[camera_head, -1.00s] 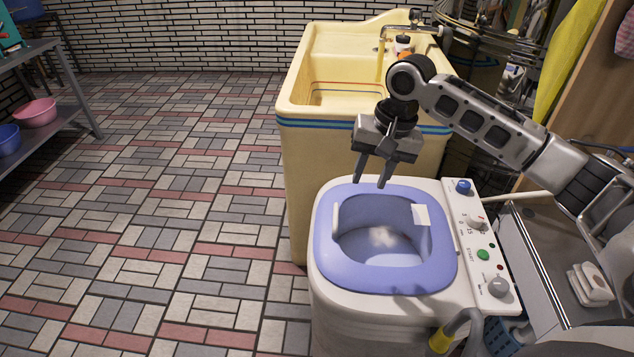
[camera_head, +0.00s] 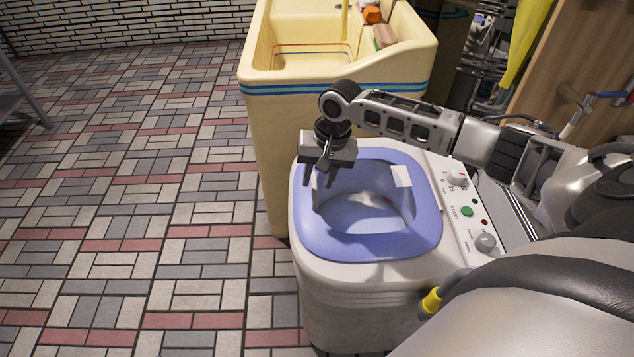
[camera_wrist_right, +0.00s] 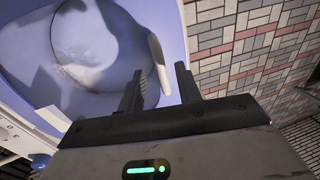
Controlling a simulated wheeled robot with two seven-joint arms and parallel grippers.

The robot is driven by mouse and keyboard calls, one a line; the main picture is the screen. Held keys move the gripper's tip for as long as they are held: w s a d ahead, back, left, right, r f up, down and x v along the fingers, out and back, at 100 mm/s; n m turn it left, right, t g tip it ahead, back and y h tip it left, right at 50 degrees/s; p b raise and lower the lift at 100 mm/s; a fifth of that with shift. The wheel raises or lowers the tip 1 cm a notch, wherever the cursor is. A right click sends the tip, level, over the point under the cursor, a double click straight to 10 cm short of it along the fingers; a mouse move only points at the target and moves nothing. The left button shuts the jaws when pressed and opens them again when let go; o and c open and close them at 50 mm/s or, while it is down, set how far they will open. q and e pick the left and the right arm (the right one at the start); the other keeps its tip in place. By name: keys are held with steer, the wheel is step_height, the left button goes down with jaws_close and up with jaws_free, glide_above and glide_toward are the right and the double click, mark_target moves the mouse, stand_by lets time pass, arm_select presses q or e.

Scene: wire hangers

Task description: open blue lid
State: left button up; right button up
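The blue lid (camera_head: 420,232) lies flat on top of the white washing machine (camera_head: 345,290). The drum shows through its middle; I cannot tell whether a clear pane covers it. A pale upright handle (camera_head: 315,190) stands at the lid's left inner edge. My right gripper (camera_head: 318,178) points down over that left edge. In the right wrist view the gripper (camera_wrist_right: 158,85) has its fingers apart and empty, with the handle (camera_wrist_right: 159,62) just beyond and between them. Contact is not visible. The blue lid also shows there (camera_wrist_right: 170,30). My left gripper is out of view.
A control panel (camera_head: 468,212) with knobs and a green button runs along the machine's right side. A cream sink (camera_head: 335,92) stands right behind the machine. Tiled floor (camera_head: 150,220) to the left is clear. A yellow-ended hose (camera_head: 430,302) is at the front right.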

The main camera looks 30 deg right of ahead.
steer(key=shift+w+a+f, duration=0.1)
steer(key=shift+a+f, duration=0.1)
steer(key=shift+f, duration=0.65)
